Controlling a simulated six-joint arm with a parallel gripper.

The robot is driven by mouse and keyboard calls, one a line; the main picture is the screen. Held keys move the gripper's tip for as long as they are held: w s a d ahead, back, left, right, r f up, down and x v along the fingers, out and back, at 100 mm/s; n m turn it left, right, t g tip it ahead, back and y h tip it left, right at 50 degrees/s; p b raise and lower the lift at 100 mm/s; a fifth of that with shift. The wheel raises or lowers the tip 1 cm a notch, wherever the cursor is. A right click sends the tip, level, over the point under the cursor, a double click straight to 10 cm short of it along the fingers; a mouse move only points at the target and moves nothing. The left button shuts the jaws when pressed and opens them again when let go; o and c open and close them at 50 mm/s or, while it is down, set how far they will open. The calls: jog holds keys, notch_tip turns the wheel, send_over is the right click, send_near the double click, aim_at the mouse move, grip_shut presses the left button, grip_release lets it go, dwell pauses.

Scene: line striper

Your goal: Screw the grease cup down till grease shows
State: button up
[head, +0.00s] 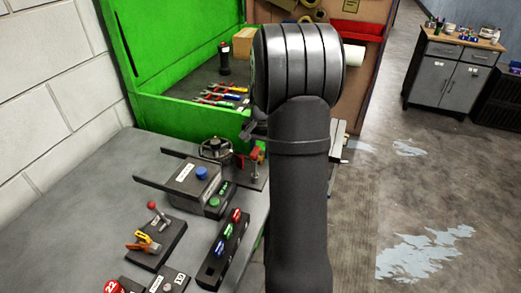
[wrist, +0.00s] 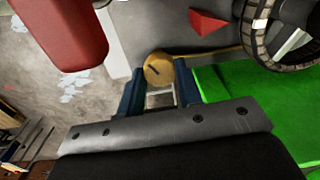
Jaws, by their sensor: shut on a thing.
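The grease cup (wrist: 157,68) shows in the wrist view as a round brass cap with a dark slot or mark on its top. My gripper (wrist: 160,85) has its two blue fingers on either side of the cap and is shut on it. No grease can be made out around the cap, and its lower part is hidden. In the head view my arm covers the gripper and most of the cup's surroundings.
A red block (wrist: 62,32) is close on the left in the wrist view, and a handwheel (wrist: 268,35) is at upper right. In the head view, a labelled box (head: 190,178) and a lever block (head: 158,240) stand on the grey bench (head: 90,205). A green bin (head: 150,110) is behind.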

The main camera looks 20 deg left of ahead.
jog(key=shift+m, duration=1.6)
jog(key=o, duration=1)
jog(key=shift+r, duration=0.1)
jog(key=r, duration=1.7)
jog(key=shift+d+r, duration=0.15)
jog(key=shift+d, duration=0.15)
jog(key=f, duration=1.7)
jog(key=shift+a+f, duration=0.25)
jog(key=shift+a, duration=0.05)
